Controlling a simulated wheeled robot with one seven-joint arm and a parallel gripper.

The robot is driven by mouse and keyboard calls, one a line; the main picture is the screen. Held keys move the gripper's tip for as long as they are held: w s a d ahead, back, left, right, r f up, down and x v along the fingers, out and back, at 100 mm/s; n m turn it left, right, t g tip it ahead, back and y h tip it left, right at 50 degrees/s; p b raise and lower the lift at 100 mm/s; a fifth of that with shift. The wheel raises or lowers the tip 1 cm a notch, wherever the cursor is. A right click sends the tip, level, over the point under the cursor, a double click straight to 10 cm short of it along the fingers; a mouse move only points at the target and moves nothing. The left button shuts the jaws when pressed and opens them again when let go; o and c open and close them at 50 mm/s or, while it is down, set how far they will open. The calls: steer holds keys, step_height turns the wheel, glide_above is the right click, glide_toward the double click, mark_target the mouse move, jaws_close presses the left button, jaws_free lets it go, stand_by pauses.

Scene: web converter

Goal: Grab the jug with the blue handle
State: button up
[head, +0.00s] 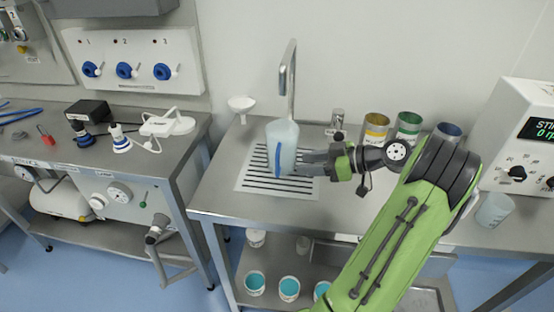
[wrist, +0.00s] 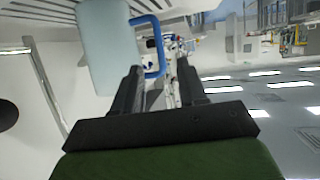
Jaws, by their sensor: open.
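The jug (head: 284,134) is pale blue and translucent, with a blue handle (head: 278,160) on its near side. It stands upright on the slotted drain grid (head: 252,178) under the tap. My gripper (head: 304,163) reaches in from the right with its fingers beside the jug. In the wrist view the jug (wrist: 108,48) fills the upper left, and its blue handle (wrist: 160,45) shows ahead of the gap between the open fingertips of my gripper (wrist: 159,66). Nothing is held. Whether a finger touches the jug cannot be told.
A curved metal tap (head: 290,80) rises behind the jug. A white funnel (head: 241,104) is on the back left. Several cans with coloured bands, such as a yellow one (head: 375,129), stand behind my arm. A clear beaker (head: 494,209) sits at the right. The bench's front left is clear.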

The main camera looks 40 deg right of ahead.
mark_target(281, 153)
steer(key=b+x, duration=0.2)
steer(key=x, duration=0.9)
steer(key=shift+w+a+f, duration=0.1)
steer(key=shift+w+f, duration=0.15)
steer(key=shift+f, duration=0.1)
jaws_close()
steer(key=shift+r, duration=0.15)
stand_by(0.5)
